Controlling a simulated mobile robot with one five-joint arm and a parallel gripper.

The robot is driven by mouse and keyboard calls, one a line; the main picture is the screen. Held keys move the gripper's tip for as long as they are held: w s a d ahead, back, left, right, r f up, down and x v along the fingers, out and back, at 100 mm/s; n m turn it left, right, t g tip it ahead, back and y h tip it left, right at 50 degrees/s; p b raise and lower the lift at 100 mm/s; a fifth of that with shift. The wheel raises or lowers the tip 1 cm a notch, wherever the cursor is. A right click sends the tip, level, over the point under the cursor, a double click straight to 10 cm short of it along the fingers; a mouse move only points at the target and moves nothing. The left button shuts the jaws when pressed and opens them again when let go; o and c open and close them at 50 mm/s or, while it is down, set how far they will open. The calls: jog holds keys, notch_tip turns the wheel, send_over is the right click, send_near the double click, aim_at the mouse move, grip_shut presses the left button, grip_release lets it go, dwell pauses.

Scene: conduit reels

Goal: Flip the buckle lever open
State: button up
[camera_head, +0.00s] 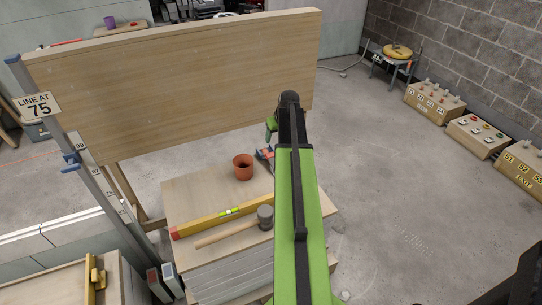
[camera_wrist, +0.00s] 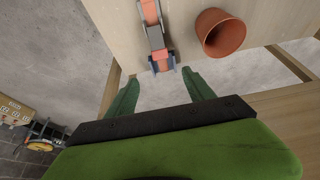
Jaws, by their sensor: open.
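The buckle (camera_wrist: 159,55), with a blue-grey frame and a reddish-orange part, sits at the table's edge at top centre in the wrist view. An orange-red strap (camera_wrist: 150,12) runs up from it. In the head view the buckle (camera_head: 263,153) is small and partly hidden by my arm. I cannot tell its lever's position. My gripper (camera_wrist: 160,76) has two green fingers spread apart with nothing between them. Their tips point toward the buckle, one to either side of its near end, with no visible contact. In the head view my gripper (camera_head: 271,125) is mostly hidden behind my arm.
A terracotta pot (camera_wrist: 220,34) stands right of the buckle in the wrist view. A yellow level (camera_head: 208,217) and a mallet (camera_head: 240,225) lie on the wooden table (camera_head: 187,192). A large upright board (camera_head: 170,80) stands behind. Floor to the right is largely clear.

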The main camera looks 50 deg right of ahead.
aim_at(270, 154)
jog(key=b+x, duration=1.4)
jog(key=x, duration=0.2)
jog(key=shift+a+f, duration=0.1)
jog(key=shift+f, duration=0.1)
jog(key=shift+r, duration=0.1)
grip_shut()
